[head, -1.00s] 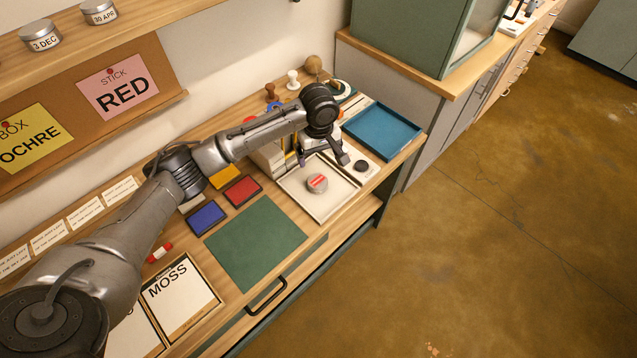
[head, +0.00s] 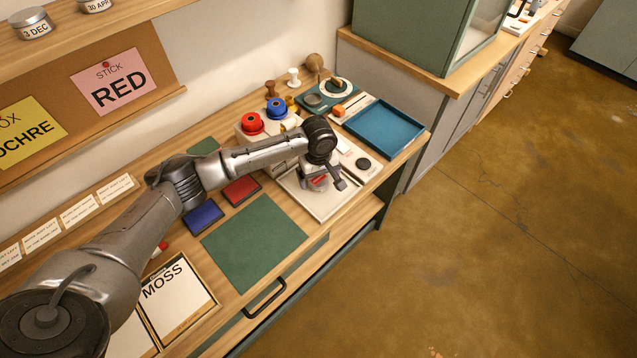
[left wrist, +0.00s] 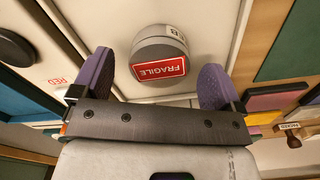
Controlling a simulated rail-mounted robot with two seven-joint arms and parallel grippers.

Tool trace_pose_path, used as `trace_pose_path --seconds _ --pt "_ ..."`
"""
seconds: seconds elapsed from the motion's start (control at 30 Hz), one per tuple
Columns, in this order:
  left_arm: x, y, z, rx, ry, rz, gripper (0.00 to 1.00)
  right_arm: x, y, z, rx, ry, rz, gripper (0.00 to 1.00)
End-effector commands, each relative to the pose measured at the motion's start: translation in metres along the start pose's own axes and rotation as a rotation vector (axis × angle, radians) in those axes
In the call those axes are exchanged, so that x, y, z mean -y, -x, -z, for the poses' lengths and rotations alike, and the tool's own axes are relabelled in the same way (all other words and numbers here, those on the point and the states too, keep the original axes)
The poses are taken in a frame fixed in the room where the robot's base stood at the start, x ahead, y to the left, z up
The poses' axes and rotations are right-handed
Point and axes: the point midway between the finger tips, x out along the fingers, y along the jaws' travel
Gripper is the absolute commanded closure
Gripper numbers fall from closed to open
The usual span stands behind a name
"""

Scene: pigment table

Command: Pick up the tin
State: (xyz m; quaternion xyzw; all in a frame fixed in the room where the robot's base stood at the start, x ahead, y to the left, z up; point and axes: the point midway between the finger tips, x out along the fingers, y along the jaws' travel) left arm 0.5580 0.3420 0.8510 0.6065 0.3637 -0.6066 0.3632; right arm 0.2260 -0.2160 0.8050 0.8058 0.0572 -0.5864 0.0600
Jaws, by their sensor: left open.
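The tin (head: 319,182) is round and grey with a red label and stands in a shallow white tray (head: 318,215). My left gripper (head: 325,183) is over it and partly hides it in the head view. In the left wrist view the tin (left wrist: 158,50) shows its red FRAGILE label. There my open left gripper (left wrist: 156,82) has one purple finger on each side of the tin, with a gap on both sides. I cannot tell the exact height of the fingertips over the tray. My right gripper is not in view.
A blue tray (head: 383,129) lies to the right, and a dark round disc (head: 363,163) is near the white tray. Red (head: 252,124) and blue (head: 276,108) round items stand behind my arm. A green mat (head: 254,243) lies clear in front.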

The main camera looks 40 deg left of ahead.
Motion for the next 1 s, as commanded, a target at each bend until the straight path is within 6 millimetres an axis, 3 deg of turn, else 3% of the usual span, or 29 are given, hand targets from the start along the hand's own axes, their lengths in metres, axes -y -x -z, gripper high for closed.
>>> trace_pose_path --seconds 0.1,0.37,1.0 --pt "0.0000 -0.0160 0.0002 0.000 0.001 0.000 0.08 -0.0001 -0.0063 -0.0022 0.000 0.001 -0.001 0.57" --pt "0.0001 -0.0180 0.0003 -0.001 0.000 0.000 0.08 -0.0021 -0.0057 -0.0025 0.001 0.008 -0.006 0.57" --pt "0.0000 -0.0176 0.0003 -0.001 0.001 -0.001 0.67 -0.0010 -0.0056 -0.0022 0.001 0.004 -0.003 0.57"
